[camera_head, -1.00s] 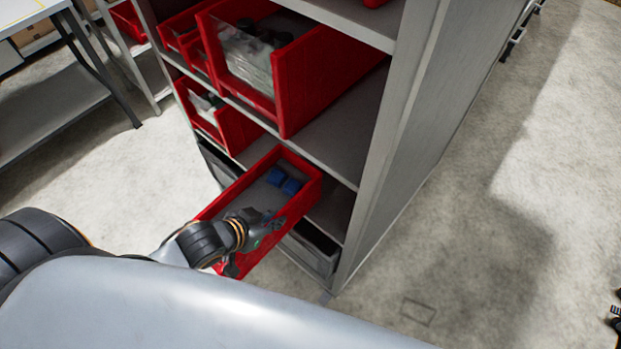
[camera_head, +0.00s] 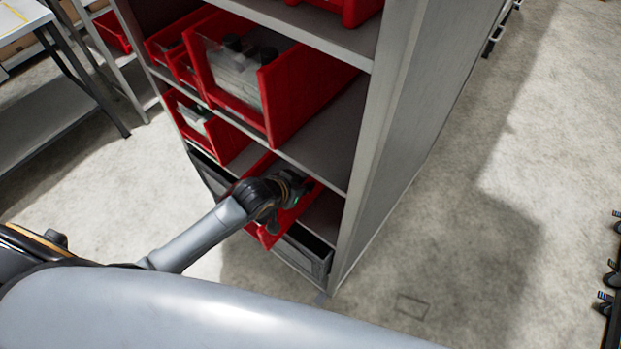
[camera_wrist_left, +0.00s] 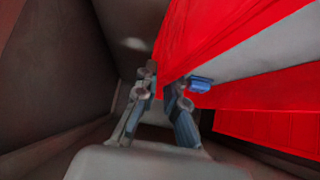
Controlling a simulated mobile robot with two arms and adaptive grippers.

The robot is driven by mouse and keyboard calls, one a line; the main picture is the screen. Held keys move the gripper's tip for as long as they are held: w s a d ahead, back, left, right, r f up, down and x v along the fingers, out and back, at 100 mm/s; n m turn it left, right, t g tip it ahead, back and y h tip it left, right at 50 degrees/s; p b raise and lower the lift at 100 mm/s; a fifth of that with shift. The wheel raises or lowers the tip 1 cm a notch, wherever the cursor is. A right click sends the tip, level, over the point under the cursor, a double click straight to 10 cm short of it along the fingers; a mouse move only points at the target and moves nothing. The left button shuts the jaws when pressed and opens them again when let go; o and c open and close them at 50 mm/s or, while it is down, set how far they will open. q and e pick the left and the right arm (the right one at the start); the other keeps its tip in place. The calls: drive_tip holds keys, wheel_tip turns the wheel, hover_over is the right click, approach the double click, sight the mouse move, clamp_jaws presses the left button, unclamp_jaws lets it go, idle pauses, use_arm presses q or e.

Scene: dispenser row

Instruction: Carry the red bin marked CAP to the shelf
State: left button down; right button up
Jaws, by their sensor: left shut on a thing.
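A red bin (camera_head: 306,203) sits low in the grey shelf unit (camera_head: 400,150), mostly inside its lower compartment. Its front end sticks out of the shelf, and my left arm hides much of it. No CAP marking can be read. My left gripper (camera_head: 292,190) is over the bin and shut on its wall. In the left wrist view, the fingers (camera_wrist_left: 162,90) straddle the bin's red wall (camera_wrist_left: 205,40). My right gripper is not in view.
Other red bins (camera_head: 285,110) with contents fill the compartments above. A grey bin (camera_head: 303,255) stands below on the lowest level. A table (camera_head: 45,110) stands at the left.

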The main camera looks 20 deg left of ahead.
use_arm(q)
drive_tip(key=w, duration=0.1)
drive_tip(key=w+d, duration=0.1)
drive_tip(key=w, duration=0.1)
drive_tip(key=shift+r, duration=0.1)
drive_tip(key=shift+s+f+p, duration=0.2)
drive_tip(key=shift+f+p, duration=0.25)
drive_tip(key=shift+f, duration=0.3)
drive_tip(key=c, duration=1.8)
unclamp_jaws()
drive_tip(key=shift+f, duration=0.2)
drive_tip(key=o, duration=0.4)
drive_tip(key=shift+s, duration=0.1)
drive_tip(key=shift+c, duration=0.2)
drive_tip(key=shift+r, duration=0.15)
drive_tip(key=v, duration=1.2)
drive_tip(key=shift+s+a+b, duration=0.1)
drive_tip(key=shift+b, duration=0.3)
